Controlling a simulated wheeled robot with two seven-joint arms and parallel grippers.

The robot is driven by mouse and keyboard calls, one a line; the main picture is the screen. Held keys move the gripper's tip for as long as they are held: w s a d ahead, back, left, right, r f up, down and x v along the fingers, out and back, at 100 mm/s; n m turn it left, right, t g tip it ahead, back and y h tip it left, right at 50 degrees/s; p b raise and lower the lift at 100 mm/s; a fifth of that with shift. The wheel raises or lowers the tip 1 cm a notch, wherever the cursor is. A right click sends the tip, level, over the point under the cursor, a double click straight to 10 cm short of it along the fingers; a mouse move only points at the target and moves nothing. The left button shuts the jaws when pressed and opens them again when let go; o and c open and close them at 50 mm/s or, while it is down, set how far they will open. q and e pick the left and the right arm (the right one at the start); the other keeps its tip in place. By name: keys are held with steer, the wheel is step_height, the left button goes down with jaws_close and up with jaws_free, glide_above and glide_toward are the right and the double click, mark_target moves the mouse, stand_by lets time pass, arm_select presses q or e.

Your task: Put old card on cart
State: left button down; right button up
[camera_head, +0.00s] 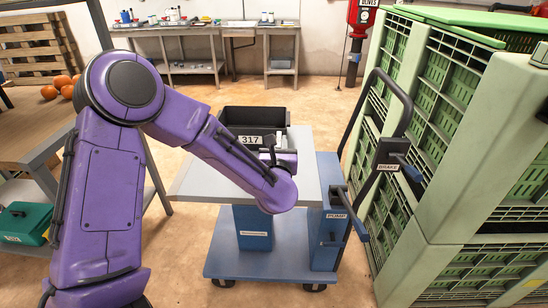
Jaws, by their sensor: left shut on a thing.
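The cart (193,181) is blue with a pale grey top, a lower deck and a dark push handle on its right. My left gripper (279,151) is above the cart top, in front of a black bin (232,119), its fingers partly hidden by my purple wrist. It is shut on a small pale thing, apparently the old card, mostly hidden by the wrist. A white plate reading 317 (250,140) shows at the bin's front, left of the gripper; I cannot tell whether it is fixed to the bin. My right gripper is not in view.
Tall green crates (480,150) stand close on the right. A wooden table (30,130) with orange fruit is at left, with a green box (25,222) below. A metal bench (190,68) is at the back. The cart top's front left is bare.

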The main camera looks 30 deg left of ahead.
arm_select(q)
steer(key=f, duration=0.2)
steer(key=w+a+f, duration=0.1)
steer(key=f, duration=0.1)
steer(key=w+a+f, duration=0.1)
steer(key=f, duration=0.1)
steer(key=shift+w+a+f, duration=0.15)
steer(key=shift+w+f, duration=0.1)
steer(key=shift+f, duration=0.05)
steer(key=shift+w+f, duration=0.1)
steer(key=shift+f, duration=0.25)
steer(key=shift+b, duration=0.3)
